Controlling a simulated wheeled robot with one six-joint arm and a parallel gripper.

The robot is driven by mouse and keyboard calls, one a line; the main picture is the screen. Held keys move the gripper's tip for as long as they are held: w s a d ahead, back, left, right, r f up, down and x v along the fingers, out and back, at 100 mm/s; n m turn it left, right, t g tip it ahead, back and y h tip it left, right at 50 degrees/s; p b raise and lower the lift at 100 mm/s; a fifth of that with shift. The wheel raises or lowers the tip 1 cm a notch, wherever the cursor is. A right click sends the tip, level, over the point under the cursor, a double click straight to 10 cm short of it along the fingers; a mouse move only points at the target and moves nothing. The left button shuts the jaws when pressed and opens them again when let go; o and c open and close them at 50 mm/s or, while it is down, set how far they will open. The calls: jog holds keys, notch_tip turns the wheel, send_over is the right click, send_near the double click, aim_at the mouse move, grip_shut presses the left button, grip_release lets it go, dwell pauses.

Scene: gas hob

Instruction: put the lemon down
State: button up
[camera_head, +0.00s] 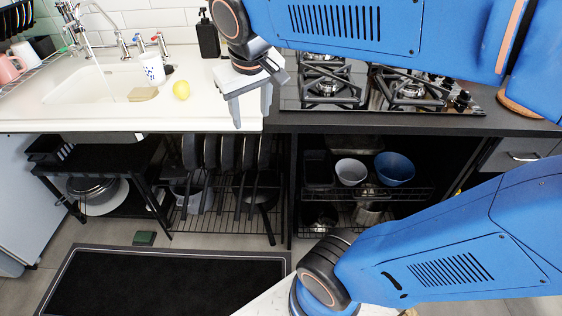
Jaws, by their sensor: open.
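The yellow lemon (181,89) rests on the white sink counter, to the right of the basin. My gripper (252,108) is to the right of the lemon, over the right end of the white counter beside the hob. Its grey fingers point down and are apart, with nothing seen between them. The lemon is clear of my gripper, with a gap of bare counter between. The upper part of my gripper is partly covered by my blue arm.
A patterned cup (152,69) and a tan sponge (143,94) are by the sink basin (85,88), left of the lemon. A black soap bottle (208,36) stands behind. The gas hob (345,88) lies to the right. Bare counter (150,115) runs along the front.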

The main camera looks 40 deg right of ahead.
jog(key=s+d+f+t+y, duration=0.1)
jog(key=s+f, duration=0.8)
jog(key=s, duration=0.1)
jog(key=shift+s+d, duration=0.15)
dwell(0.8)
